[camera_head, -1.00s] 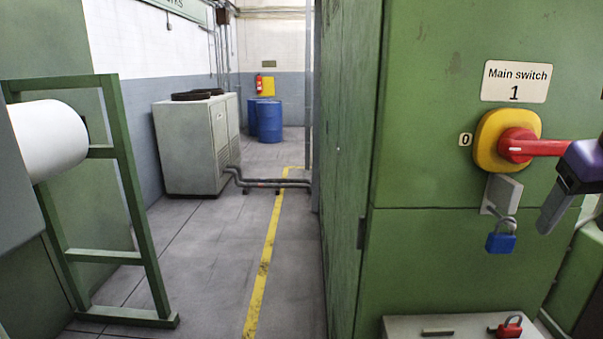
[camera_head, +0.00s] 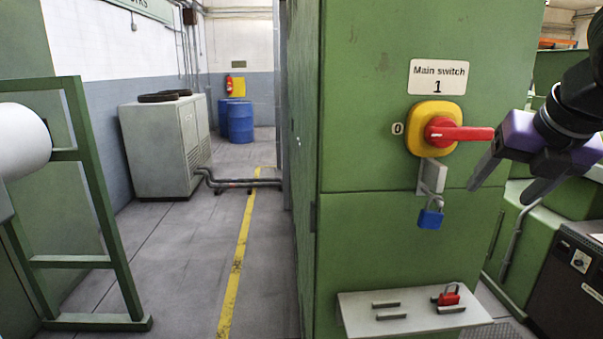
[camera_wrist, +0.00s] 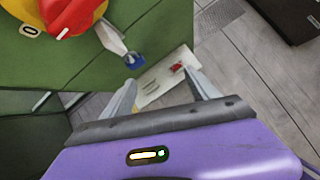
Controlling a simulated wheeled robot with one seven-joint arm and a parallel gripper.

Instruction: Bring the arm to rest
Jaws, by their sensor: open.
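My gripper (camera_head: 501,193) is at the right of the head view, beside the red switch handle (camera_head: 462,133), with its fingers pointing down and to the left. It is open and holds nothing. The wrist view shows both fingers (camera_wrist: 161,84) spread apart. The red handle points right on its yellow plate (camera_head: 424,112), on the green cabinet (camera_head: 400,60) under the "Main switch 1" label (camera_head: 438,77). Whether a finger touches the handle I cannot tell for sure; it seems apart. A blue padlock (camera_head: 431,218) hangs from the grey hasp below the switch.
A pale shelf (camera_head: 360,325) low on the cabinet front carries a red padlock (camera_head: 447,297). A green frame (camera_head: 95,200) with a white roll (camera_head: 22,140) stands at left. A dark control box (camera_head: 575,275) stands at lower right. The aisle with the yellow line (camera_head: 238,262) is clear.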

